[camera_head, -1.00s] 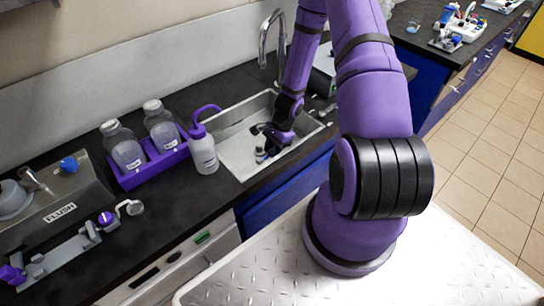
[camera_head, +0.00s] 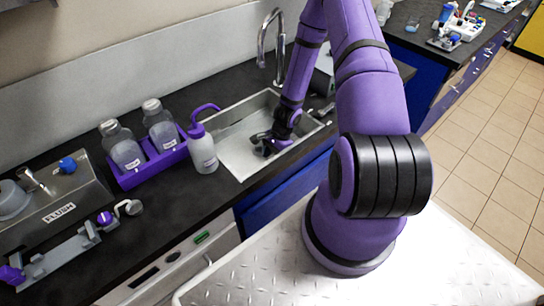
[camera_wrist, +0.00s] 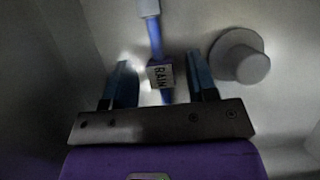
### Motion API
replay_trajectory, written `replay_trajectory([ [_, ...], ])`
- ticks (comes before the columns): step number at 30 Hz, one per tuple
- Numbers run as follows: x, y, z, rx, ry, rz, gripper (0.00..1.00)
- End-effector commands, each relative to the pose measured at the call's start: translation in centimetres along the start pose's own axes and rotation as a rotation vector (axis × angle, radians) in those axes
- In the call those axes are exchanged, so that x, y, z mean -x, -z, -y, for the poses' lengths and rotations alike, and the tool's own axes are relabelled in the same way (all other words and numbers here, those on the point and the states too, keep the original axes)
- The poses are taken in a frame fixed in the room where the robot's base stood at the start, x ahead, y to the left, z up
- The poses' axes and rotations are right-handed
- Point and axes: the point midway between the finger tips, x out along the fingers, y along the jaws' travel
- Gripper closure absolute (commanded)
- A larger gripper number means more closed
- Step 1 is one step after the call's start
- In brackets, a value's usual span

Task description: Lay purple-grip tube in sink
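My gripper (camera_head: 262,144) is down inside the steel sink (camera_head: 228,146). In the wrist view my gripper (camera_wrist: 160,62) has its two dark fingers spread apart. The tube (camera_wrist: 155,40) shows as a blue-purple strip with a pale grey end at the top of that view. The strip and tag lie between the fingers, with a visible gap on each side. The tube appears to lie on or close to the sink floor; exact contact is unclear. I cannot make out the tube in the head view.
A round grey drain piece (camera_wrist: 240,56) is right of the fingers. The faucet (camera_head: 271,45) stands behind the sink. A wash bottle (camera_head: 202,150) stands at its left edge, beside a purple rack (camera_head: 150,167) with two bottles. The sink walls enclose my gripper.

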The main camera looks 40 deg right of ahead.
Motion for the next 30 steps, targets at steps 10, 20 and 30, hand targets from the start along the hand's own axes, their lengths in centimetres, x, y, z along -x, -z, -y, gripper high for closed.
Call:
replay_trajectory([
  [10,0.6,-0.1,0.0,0.0,0.0,0.0,0.48],
  [20,5.4,-0.1,0.1,0.002,0.002,-0.003,0.48],
  [30,10.6,-0.1,0.1,0.001,0.001,-0.002,0.48],
])
